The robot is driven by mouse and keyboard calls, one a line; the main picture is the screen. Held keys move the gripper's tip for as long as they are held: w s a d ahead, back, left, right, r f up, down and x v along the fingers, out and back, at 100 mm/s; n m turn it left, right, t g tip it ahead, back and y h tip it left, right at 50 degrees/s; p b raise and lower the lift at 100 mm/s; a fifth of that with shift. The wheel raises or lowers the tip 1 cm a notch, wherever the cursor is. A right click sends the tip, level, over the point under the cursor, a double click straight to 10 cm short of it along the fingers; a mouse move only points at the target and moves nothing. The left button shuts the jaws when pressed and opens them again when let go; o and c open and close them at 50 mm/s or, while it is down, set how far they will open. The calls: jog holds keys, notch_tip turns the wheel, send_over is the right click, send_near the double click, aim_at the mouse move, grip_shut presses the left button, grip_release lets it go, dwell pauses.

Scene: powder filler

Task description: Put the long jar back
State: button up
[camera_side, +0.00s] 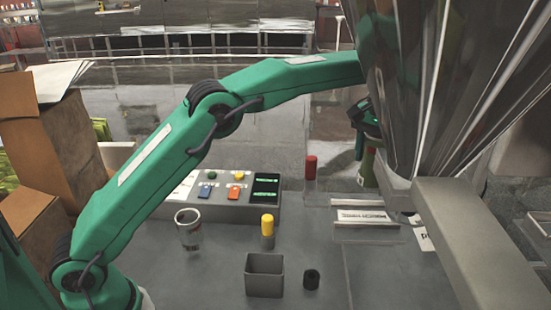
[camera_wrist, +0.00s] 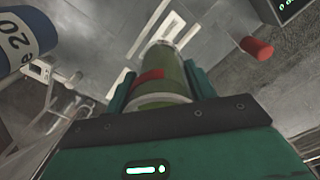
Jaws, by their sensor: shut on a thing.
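My gripper (camera_side: 366,122) is at the right, close to the big shiny funnel. It is shut on a long jar with green contents (camera_side: 368,164), which hangs below the jaws and is partly hidden by the funnel. In the wrist view my gripper (camera_wrist: 155,88) has a green jaw on each side of the jar (camera_wrist: 168,68). The jar there looks clear-walled and green inside, with a red mark on its side. Whether its lower end touches the surface below cannot be told.
The funnel (camera_side: 440,80) and its grey beam (camera_side: 475,235) crowd the right. A red cylinder (camera_side: 311,167) stands left of the jar. Also on the bench are a button panel (camera_side: 222,208), a clear cup (camera_side: 188,232), a yellow-topped bottle (camera_side: 267,228), a grey bin (camera_side: 264,280) and a black ring (camera_side: 311,280).

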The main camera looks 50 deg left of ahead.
jog(key=shift+s+a+r, duration=0.1)
jog(key=shift+s+a, duration=0.15)
jog(key=shift+s, duration=0.25)
jog(key=shift+s+a+r, duration=0.1)
jog(key=shift+s+a, duration=0.1)
jog(key=shift+s, duration=0.3)
jog(key=s+a+f, duration=0.3)
jog(key=s, duration=0.6)
jog(key=s+a+f, duration=0.3)
jog(key=s, duration=0.7)
jog(key=s+a+f, duration=0.3)
jog(key=s, duration=0.6)
jog(key=shift+s+a, duration=0.25)
jog(key=shift+a, duration=0.05)
jog(key=shift+a+f, duration=0.1)
jog(key=w+a+f, duration=0.4)
jog(key=a+f, duration=0.3)
jog(key=a, duration=0.3)
jog(key=shift+w+a, duration=0.25)
jog(key=shift+w, duration=0.1)
jog(key=shift+f, duration=1.95)
jog(key=shift+f, duration=0.1)
